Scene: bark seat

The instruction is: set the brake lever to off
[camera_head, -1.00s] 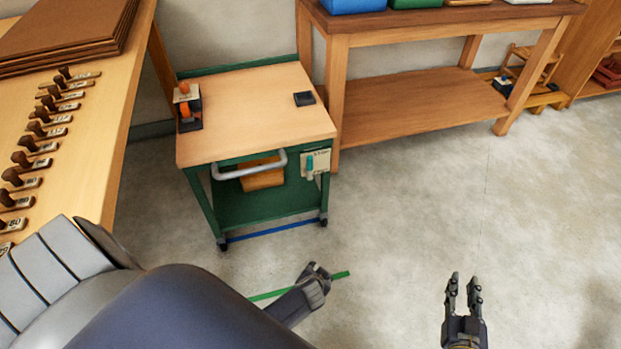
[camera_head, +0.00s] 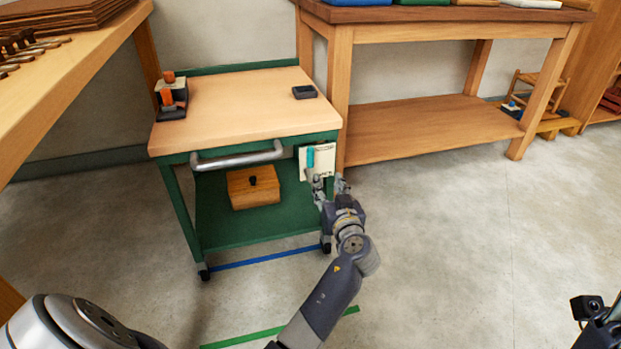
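The brake lever (camera_head: 310,157) is a small teal handle, standing about upright on a pale plate (camera_head: 325,158) at the right of the green cart's front. The plate's markings are too small to read. My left gripper (camera_head: 328,181) is just below the lever, in front of the plate's lower edge, with its fingers spread and nothing visible between them. I cannot tell whether a finger touches the plate. My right gripper (camera_head: 590,308) is partly in view at the lower right edge, far from the cart.
The cart's wooden top (camera_head: 240,108) carries an orange-and-black device (camera_head: 171,98) and a small black block (camera_head: 304,92). A grey handle bar (camera_head: 238,159) crosses its front, above a wooden box (camera_head: 254,187). A workbench (camera_head: 430,128) stands right; floor ahead is open.

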